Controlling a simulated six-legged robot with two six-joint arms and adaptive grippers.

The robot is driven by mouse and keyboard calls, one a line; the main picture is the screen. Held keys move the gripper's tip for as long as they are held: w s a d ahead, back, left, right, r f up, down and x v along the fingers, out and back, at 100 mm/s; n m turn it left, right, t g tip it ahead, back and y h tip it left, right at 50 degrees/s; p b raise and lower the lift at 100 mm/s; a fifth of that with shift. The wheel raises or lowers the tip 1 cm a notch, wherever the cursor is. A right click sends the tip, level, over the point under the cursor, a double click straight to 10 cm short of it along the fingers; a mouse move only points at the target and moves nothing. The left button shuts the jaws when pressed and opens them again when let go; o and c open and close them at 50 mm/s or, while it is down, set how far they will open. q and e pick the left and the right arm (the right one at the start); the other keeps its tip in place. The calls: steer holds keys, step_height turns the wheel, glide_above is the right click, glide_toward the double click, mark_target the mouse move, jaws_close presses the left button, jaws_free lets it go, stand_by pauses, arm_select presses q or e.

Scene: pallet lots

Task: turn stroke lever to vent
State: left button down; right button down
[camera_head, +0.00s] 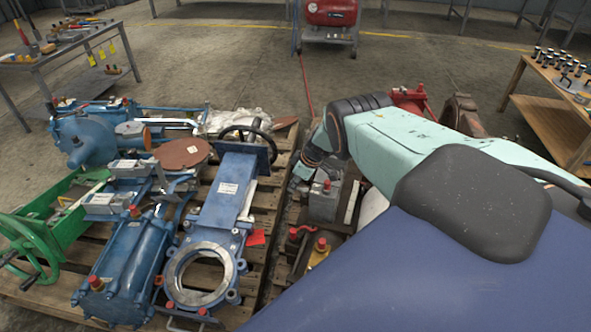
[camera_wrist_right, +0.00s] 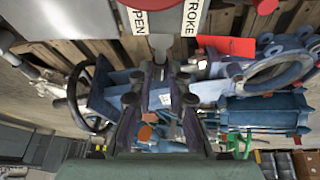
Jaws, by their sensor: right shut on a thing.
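The grey control box (camera_head: 325,201) stands on the pallet below my right forearm, with a red button on top. In the right wrist view, its face (camera_wrist_right: 160,10) fills the top, with white labels reading "PEN" and "ROKE", partly cut off. A short grey lever (camera_wrist_right: 160,43) shows between the labels. My right gripper (camera_wrist_right: 161,70) has its dark fingers close together at this lever and is shut on it. In the head view, my right gripper (camera_head: 303,172) is small and partly hidden by my arm. My left gripper is out of view.
A blue gate valve (camera_head: 222,195) with a black handwheel lies left of the box. Blue cylinders (camera_head: 122,265) and a green valve frame (camera_head: 40,235) crowd the left pallet. A red tag (camera_head: 256,238) hangs nearby. Tool tables stand at both sides; open floor lies behind.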

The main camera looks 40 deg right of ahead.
steer(key=shift+a+n, duration=0.1)
steer(key=shift+n, duration=0.2)
stand_by(0.4)
steer(key=c, duration=1.3)
jaws_free()
steer(key=shift+s+r, duration=0.15)
steer(key=shift+r, duration=0.25)
steer(key=v, duration=1.1)
steer(key=shift+d, duration=0.25)
